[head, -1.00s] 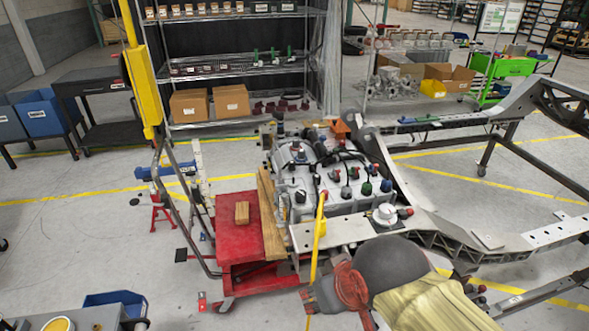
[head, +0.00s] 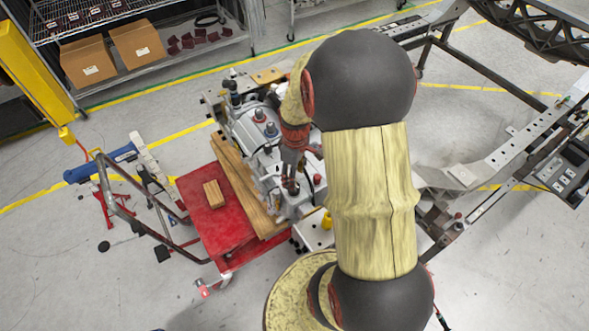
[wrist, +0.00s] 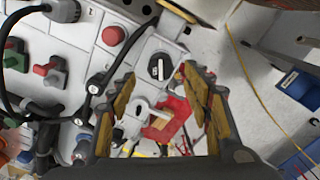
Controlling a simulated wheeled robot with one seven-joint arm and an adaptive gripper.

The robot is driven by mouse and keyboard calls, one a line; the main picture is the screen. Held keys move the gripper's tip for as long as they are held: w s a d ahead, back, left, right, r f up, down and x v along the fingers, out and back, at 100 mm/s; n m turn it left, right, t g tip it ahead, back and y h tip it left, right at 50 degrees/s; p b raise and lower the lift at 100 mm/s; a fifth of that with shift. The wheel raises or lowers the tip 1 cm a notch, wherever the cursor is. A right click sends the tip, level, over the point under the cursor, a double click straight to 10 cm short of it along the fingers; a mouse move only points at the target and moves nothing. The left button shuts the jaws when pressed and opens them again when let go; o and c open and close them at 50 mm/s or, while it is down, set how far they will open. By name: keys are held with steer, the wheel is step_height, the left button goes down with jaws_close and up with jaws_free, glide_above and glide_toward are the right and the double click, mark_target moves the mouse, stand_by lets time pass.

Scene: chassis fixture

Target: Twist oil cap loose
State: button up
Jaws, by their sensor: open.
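A black round cap with a pale mark (wrist: 159,67) sits on the grey engine block, apparently the oil cap. In the wrist view it lies just beyond and between the fingertips of my open gripper (wrist: 157,82), with no clear contact. My arm hides much of the engine there, and the cap cannot be made out clearly. A red round cap (wrist: 113,36) is up and left of the black one in the wrist view.
Black hoses (wrist: 100,82) and red and green fittings lie left of the gripper in the wrist view. A red cart (head: 203,229) with a wood block (head: 213,194) stands left of the engine. The chassis frame (head: 497,153) is to the right.

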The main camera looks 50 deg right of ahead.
step_height(320, 180, down, 7)
steer(key=shift+s+r+b, duration=0.1)
steer(key=shift+b, duration=0.35)
steer(key=shift+c, duration=0.4)
jaws_close()
stand_by(0.6)
